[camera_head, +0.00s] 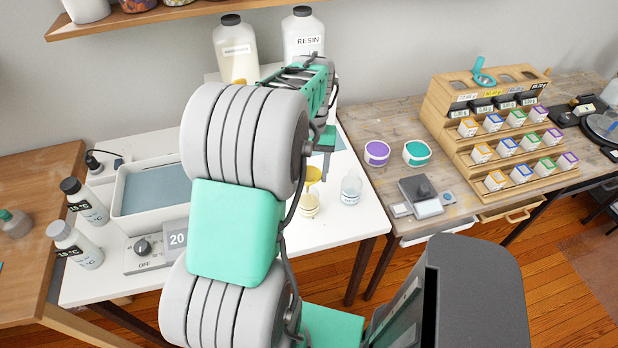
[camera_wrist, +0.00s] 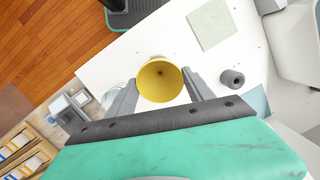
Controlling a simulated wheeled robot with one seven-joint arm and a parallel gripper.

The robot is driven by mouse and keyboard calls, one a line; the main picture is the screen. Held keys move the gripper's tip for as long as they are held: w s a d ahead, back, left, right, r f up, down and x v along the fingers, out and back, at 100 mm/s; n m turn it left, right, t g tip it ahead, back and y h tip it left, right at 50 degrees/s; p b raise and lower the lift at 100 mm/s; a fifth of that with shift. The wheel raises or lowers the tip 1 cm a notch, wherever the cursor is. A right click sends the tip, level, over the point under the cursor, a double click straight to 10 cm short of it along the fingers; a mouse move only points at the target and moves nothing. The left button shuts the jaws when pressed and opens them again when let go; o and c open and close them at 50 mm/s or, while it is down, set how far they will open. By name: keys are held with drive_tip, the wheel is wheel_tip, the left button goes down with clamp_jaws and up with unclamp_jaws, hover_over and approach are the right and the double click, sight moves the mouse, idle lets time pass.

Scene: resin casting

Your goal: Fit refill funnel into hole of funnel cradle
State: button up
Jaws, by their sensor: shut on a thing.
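The yellow refill funnel (camera_wrist: 160,82) is held between the two fingers of my gripper (camera_wrist: 162,84), its wide mouth facing the wrist camera. In the head view the funnel (camera_head: 314,174) shows beside my arm, just above a small clear cup (camera_head: 309,205) with yellowish contents. I cannot tell if it touches the cup. A short dark grey cylinder with a round hole in its top (camera_wrist: 232,79) stands on the white table, right of the gripper in the wrist view. It may be the funnel cradle; my arm seems to hide it in the head view.
The white table (camera_head: 345,228) also holds a clear jar (camera_head: 351,188), a grey-blue bath (camera_head: 152,188) and two bottles at the back, one labelled resin (camera_head: 304,36). A wooden rack (camera_head: 440,98) with holes in its top stands on the right-hand table.

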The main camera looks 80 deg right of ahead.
drive_tip(key=shift+r+p, duration=1.85)
drive_tip(key=shift+r, duration=0.9)
